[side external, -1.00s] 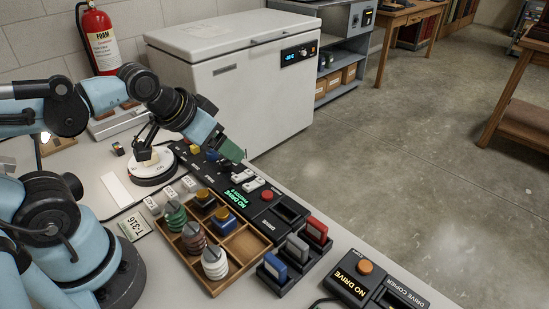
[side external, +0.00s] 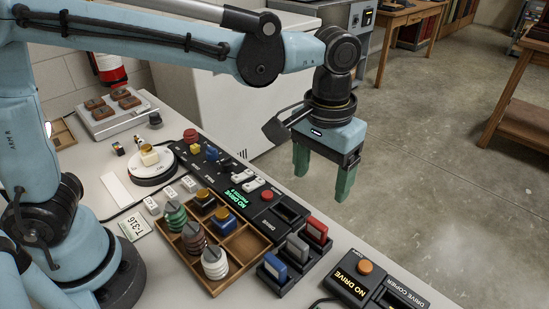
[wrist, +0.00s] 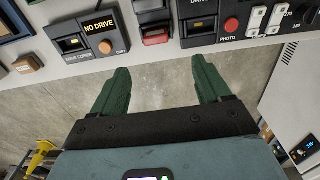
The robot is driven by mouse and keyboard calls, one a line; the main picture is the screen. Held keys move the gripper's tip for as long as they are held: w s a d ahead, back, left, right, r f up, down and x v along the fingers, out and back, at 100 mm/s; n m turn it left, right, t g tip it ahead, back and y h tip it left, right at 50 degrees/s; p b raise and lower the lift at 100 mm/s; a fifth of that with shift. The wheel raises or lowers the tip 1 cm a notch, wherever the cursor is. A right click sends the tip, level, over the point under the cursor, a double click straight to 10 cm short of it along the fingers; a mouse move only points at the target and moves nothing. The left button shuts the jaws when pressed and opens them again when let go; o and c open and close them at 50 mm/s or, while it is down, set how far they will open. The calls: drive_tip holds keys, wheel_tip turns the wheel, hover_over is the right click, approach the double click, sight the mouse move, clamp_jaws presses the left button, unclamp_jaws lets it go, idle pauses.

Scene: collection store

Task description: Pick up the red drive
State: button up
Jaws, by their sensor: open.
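The red drive (side external: 317,229) stands upright in the black rack (side external: 284,287), at its far right end, behind a grey drive (side external: 298,245) and a blue drive (side external: 275,266). In the wrist view a red drive (wrist: 155,37) shows at the top, beyond and between my fingers. My gripper (side external: 322,178) is open and empty, with green fingers pointing down. In the side view it hangs above and beyond the red drive, past the table's far edge. It also shows in the wrist view (wrist: 160,85), with floor between the fingers.
A black control panel (side external: 262,212) with a red button lies left of the rack. A drive copier (side external: 362,284) reading NO DRIVE stands to the right. A wooden tray (side external: 249,243) holds striped spools. A white chest freezer (side external: 225,105) stands behind the table.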

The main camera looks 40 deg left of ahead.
sight(318, 223)
drive_tip(key=f, duration=1.2)
drive_tip(key=shift+s+d+f, duration=0.1)
drive_tip(key=shift+d+f, duration=0.1)
drive_tip(key=shift+d, duration=0.15)
drive_tip(key=c, duration=1.1)
